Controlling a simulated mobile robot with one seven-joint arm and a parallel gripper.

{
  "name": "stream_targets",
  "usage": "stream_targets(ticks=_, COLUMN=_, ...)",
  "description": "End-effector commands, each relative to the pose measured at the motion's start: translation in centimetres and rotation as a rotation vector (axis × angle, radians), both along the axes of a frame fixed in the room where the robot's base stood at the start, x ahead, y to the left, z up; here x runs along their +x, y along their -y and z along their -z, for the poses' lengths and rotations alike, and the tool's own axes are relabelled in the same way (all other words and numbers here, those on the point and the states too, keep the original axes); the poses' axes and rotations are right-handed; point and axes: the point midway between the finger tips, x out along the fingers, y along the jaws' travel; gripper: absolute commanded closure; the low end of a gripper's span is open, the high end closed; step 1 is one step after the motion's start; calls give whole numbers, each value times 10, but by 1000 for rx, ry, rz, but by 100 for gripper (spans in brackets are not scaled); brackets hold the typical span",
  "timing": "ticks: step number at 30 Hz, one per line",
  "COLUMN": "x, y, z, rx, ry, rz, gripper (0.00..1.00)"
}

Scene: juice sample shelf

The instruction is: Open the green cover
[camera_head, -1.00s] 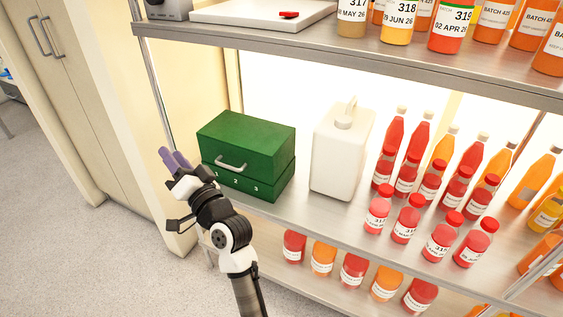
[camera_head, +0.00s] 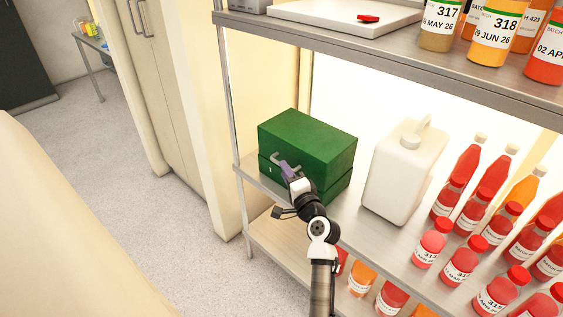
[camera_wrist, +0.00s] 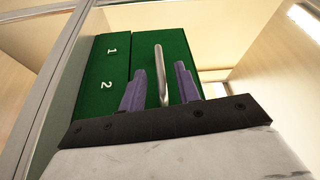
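The cover looks closed. A metal bar handle (camera_wrist: 161,65) is on the cover's front. My gripper (camera_head: 287,170) is at the front of the cover, by the handle. In the wrist view, the purple fingers of my gripper (camera_wrist: 161,88) are apart, with the handle between them and a gap on each side. My gripper hides part of the handle and the lower front in the head view.
A white jug (camera_head: 402,172) stands just right of the green box. Several red-capped bottles (camera_head: 432,243) stand farther right. The upper shelf (camera_head: 330,38) runs above, and a shelf post (camera_head: 230,90) stands at the left.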

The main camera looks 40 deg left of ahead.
Motion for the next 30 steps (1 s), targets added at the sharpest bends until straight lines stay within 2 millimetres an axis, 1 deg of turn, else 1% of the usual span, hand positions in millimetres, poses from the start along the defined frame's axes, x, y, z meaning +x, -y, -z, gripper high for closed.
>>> stream_targets(ticks=1, x=4, y=-10, z=-3, rx=-1, ry=1, rz=-3, gripper=68)
stream_targets(ticks=3, x=9, y=-19, z=-3, rx=0, ry=1, rz=-2, gripper=68)
stream_targets(ticks=7, x=15, y=-31, z=-3, rx=-1, ry=1, rz=-1, gripper=68)
stream_targets(ticks=12, x=18, y=-37, z=-3, rx=0, ry=1, rz=0, gripper=68)
stream_targets(ticks=19, x=18, y=-37, z=-3, rx=0, ry=1, rz=0, gripper=68)
stream_targets(ticks=26, x=18, y=-37, z=-3, rx=0, ry=1, rz=0, gripper=98)
stream_targets(ticks=27, x=18, y=-37, z=-3, rx=0, ry=1, rz=1, gripper=100)
stream_targets(ticks=30, x=18, y=-36, z=-3, rx=0, ry=1, rz=1, gripper=100)
